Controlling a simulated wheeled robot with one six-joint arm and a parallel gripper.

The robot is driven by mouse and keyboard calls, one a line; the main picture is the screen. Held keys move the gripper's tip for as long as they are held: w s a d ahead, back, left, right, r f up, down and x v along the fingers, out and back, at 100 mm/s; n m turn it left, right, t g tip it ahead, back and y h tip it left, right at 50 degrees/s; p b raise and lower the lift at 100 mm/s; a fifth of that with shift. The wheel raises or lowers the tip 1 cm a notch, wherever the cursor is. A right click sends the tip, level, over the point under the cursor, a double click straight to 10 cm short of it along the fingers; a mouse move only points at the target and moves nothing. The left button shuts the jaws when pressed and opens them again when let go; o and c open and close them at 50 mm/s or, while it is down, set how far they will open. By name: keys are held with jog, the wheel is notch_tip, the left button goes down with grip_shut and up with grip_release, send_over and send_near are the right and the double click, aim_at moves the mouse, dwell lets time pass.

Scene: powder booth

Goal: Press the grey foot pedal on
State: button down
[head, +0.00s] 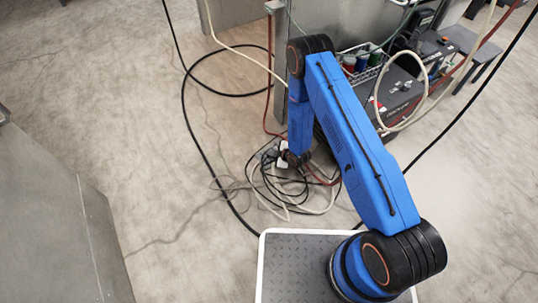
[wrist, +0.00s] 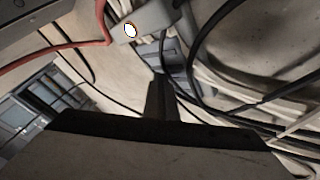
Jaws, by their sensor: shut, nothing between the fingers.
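My gripper (wrist: 160,88) is shut and empty, its dark fingers pointing down among the cables on the floor. In the head view my gripper (head: 296,160) is low beside the cable tangle, small and partly hidden by my arm. A grey block (wrist: 148,22) with a bright white oval ringed in orange lies just beyond the fingertips in the wrist view. I cannot tell whether this block is the grey foot pedal. No plain pedal shape shows in the head view; small pale and grey pieces lie by the gripper. I cannot tell whether the fingers touch anything.
Loose black and white cables (head: 290,195) lie coiled around the gripper. A red cable (wrist: 60,46) crosses the wrist view. A dark equipment case (head: 372,105) stands right of my arm by a grey cabinet. A grey panel (head: 60,220) stands at left. The floor between is mostly clear.

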jog(key=shift+s+d+r, duration=0.1)
jog(key=shift+s, duration=0.05)
dwell(0.6)
jog(key=shift+r, duration=3.1)
